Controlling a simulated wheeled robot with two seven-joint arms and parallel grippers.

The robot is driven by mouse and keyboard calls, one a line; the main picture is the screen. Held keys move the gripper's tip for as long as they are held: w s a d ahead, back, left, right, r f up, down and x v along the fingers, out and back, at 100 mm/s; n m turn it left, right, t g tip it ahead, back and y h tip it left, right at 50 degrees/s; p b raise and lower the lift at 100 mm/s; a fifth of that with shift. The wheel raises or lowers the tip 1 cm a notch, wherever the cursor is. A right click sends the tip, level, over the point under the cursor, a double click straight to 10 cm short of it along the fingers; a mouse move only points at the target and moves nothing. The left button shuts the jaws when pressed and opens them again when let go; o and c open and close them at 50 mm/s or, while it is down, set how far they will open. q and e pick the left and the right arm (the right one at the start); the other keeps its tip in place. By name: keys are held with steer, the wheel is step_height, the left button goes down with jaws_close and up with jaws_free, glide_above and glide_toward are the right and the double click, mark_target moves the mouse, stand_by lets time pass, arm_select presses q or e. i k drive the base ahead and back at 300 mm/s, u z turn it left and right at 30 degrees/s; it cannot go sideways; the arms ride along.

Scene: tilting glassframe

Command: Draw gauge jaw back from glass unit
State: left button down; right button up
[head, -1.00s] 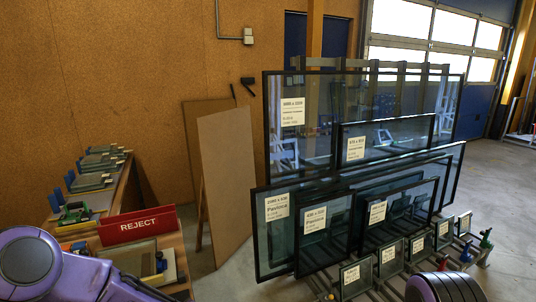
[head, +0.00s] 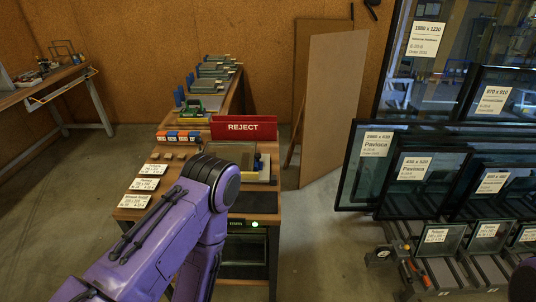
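Several black-framed glass units stand in a rack on the right, some with white labels; one is marked Pavinca (head: 366,170). Smaller labelled panes (head: 440,238) stand in slots low in front of them. A small grey device with a dark round part (head: 382,256) sits at the rack's left end; I cannot tell whether it is the gauge. My purple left arm comes in from lower left and bends over the bench, but its gripper is out of sight. My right gripper is not in view either. No gauge jaw can be made out.
A wooden bench (head: 128,214) holds label cards, small coloured boxes (head: 184,136) and a red REJECT sign (head: 244,128). Flat boards (head: 332,110) lean on the back wall. Another workbench (head: 40,92) stands far left. Open floor (head: 330,240) lies between bench and rack.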

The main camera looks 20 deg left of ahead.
mark_target(258, 160)
steer(key=u, duration=1.15)
